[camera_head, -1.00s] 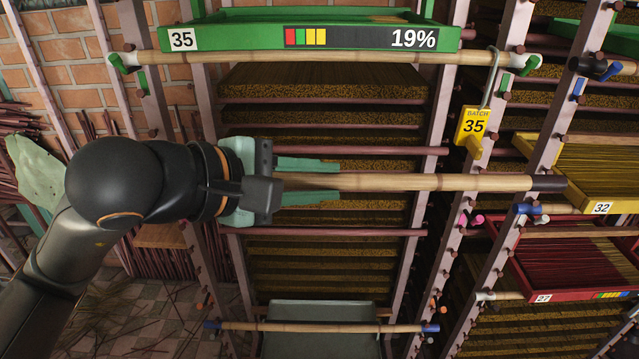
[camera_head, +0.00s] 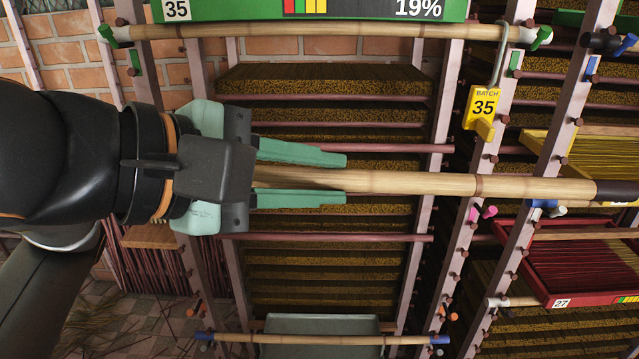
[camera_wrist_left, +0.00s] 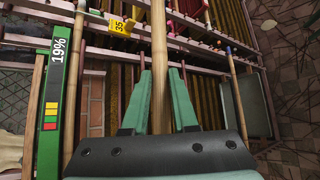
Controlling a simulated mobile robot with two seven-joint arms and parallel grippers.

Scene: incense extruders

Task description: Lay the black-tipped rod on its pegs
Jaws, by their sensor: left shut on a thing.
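The black-tipped rod (camera_head: 430,184) is a bamboo pole with a black end (camera_head: 612,190) at the right. My left gripper (camera_head: 345,180) is shut on the rod near its left part and holds it roughly level in front of the rack. In the left wrist view the rod (camera_wrist_left: 159,60) runs up and away from between the green fingers (camera_wrist_left: 158,100). The rod's other end is hidden by the gripper. Pegs line the rack's uprights, with black pegs (camera_head: 597,41) at the upper right. My right gripper is not in view.
A green-tipped rod (camera_head: 330,29) lies across the uprights below the green tray (camera_head: 240,9) marked 35. A yellow batch tag (camera_head: 484,108) hangs from a hook. A blue-tipped rod (camera_head: 320,339) lies low by a grey tray (camera_head: 322,324). A red tray (camera_head: 575,262) stands at right.

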